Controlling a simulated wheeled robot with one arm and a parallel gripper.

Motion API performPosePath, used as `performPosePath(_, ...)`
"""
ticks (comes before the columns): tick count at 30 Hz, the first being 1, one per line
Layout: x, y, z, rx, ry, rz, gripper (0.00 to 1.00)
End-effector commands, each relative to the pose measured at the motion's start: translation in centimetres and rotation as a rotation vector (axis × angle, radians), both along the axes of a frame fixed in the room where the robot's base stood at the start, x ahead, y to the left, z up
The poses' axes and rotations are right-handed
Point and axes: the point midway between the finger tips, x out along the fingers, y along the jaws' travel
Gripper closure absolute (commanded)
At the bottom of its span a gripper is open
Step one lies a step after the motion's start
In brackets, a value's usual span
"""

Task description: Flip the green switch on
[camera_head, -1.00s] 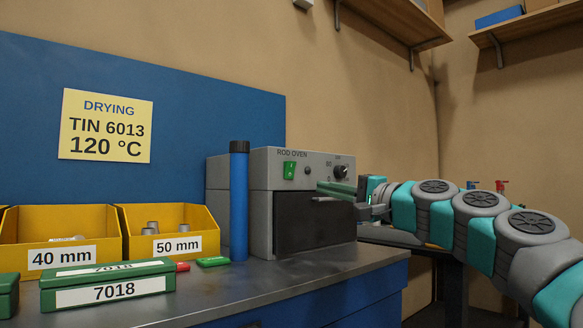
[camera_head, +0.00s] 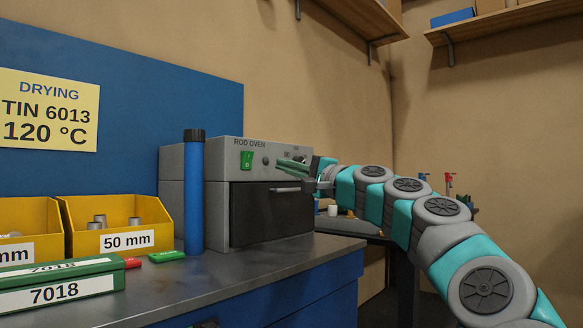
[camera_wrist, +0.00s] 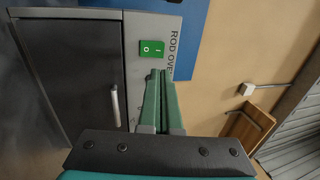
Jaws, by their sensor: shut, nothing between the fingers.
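The green switch (camera_head: 246,160) sits on the upper front panel of the grey rod oven (camera_head: 222,172), near the left of the panel. It also shows in the wrist view (camera_wrist: 151,48), with I and O marks; which side is pressed in I cannot tell. My gripper (camera_head: 279,162) has long green fingers and is shut and empty. Its tips are to the right of the switch, in front of the panel's knobs. In the wrist view the shut fingertips (camera_wrist: 161,75) point toward the panel just below the switch, apart from it in the picture.
The oven's dark door (camera_head: 270,212) with a bar handle (camera_head: 285,189) lies below the panel. A blue tube with a black cap (camera_head: 194,195) stands left of the oven. Yellow bins (camera_head: 128,243) and a green 7018 box (camera_head: 57,290) are farther left on the bench.

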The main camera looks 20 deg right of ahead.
Motion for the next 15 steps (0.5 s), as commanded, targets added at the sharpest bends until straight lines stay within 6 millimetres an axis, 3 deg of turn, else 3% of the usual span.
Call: performPosePath(15,5.5,3.3,1.6,-0.002,0.001,0.001,1.00)
